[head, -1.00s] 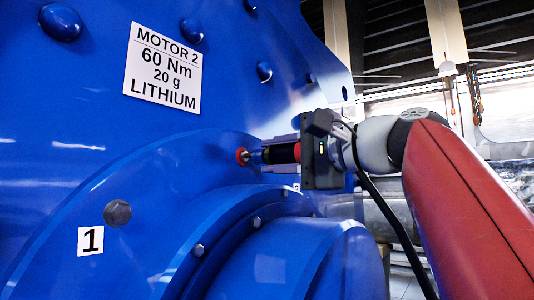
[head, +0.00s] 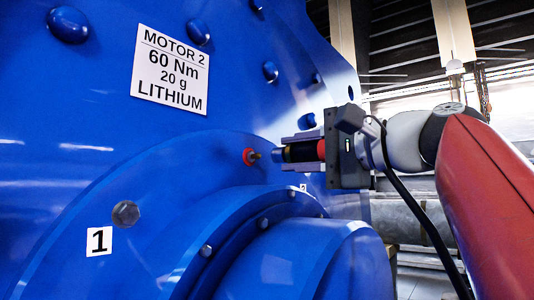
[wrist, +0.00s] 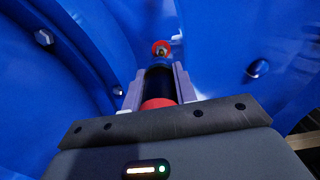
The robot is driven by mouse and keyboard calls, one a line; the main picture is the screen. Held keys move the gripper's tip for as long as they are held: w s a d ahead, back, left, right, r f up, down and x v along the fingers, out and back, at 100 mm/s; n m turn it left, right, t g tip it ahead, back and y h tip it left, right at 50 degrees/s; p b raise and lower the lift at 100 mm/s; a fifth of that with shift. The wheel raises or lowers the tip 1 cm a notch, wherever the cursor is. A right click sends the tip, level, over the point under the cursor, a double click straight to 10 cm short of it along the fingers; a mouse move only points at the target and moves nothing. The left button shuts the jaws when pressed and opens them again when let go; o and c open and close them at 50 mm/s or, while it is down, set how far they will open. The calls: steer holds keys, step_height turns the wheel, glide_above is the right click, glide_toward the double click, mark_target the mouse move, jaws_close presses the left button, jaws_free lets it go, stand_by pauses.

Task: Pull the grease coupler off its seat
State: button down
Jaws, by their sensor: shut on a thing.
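My gripper (head: 302,150) is shut on the grease coupler (head: 298,152), a dark cylinder with a red rear part and a bluish front end. The coupler also shows between the two grey fingers in the wrist view (wrist: 159,84). The seat is a red ring with a small metal nipple (head: 250,157) on the blue motor face. In the head view a small gap shows between the nipple and the coupler's front end. In the wrist view the red seat (wrist: 161,48) shows just beyond the coupler's tip.
The blue motor housing (head: 60,120) fills the left, with a white label reading MOTOR 2 (head: 170,68). A bolt head (head: 126,214) sits above a label marked 1 (head: 99,241). A round blue cover (head: 300,255) bulges below the gripper. Open room lies to the right.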

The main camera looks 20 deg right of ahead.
steer(key=shift+s+d, duration=0.1)
steer(key=shift+s, duration=0.05)
steer(key=v, duration=2.1)
steer(key=shift+s+d, duration=0.25)
steer(key=shift+s, duration=0.1)
stand_by(0.6)
